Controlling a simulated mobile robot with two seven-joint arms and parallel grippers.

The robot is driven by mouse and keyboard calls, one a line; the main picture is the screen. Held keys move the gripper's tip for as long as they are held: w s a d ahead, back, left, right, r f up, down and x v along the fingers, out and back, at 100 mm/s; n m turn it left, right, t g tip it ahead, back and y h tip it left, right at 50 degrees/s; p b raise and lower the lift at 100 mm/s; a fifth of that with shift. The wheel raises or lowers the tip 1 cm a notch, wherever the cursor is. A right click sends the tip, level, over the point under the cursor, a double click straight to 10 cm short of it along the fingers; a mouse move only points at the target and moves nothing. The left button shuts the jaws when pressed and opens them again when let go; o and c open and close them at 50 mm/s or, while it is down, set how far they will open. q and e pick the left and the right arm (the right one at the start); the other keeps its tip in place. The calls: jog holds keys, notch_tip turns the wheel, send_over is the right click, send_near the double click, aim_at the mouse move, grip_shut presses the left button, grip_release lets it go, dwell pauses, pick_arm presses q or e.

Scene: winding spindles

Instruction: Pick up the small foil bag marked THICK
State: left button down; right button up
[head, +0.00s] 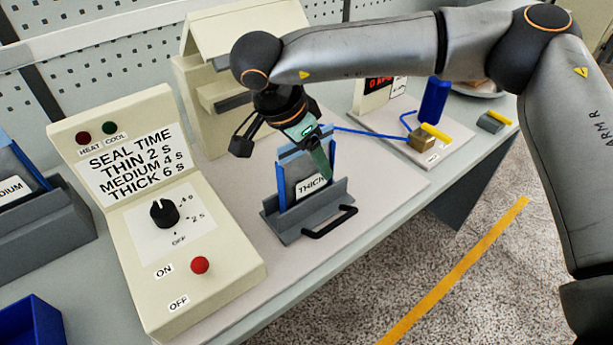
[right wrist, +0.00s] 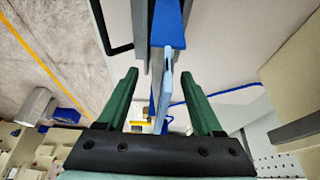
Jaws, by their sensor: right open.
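The dark foil bag marked THICK (head: 308,184) stands upright in a grey holder (head: 291,222) with blue side pieces and a black front handle. My right gripper (head: 313,150) is at the bag's top right, with one green finger in front of the bag; the other finger is mostly hidden in the head view. In the right wrist view, the two green fingers (right wrist: 160,100) are apart, with a thin light-blue edge (right wrist: 163,90) between them and gaps on both sides. Whether that edge is the bag or the holder is unclear. My left gripper is not in view.
A cream control box (head: 165,215) with a dial and seal times stands left of the holder. A cream machine (head: 215,80) stands behind. A grey holder with a bag marked MEDIUM (head: 12,187) is at the left edge. A small board (head: 455,150) with a padlock-like block lies right.

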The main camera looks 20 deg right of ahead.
jog(key=shift+c, duration=0.2)
grip_shut()
dwell(0.3)
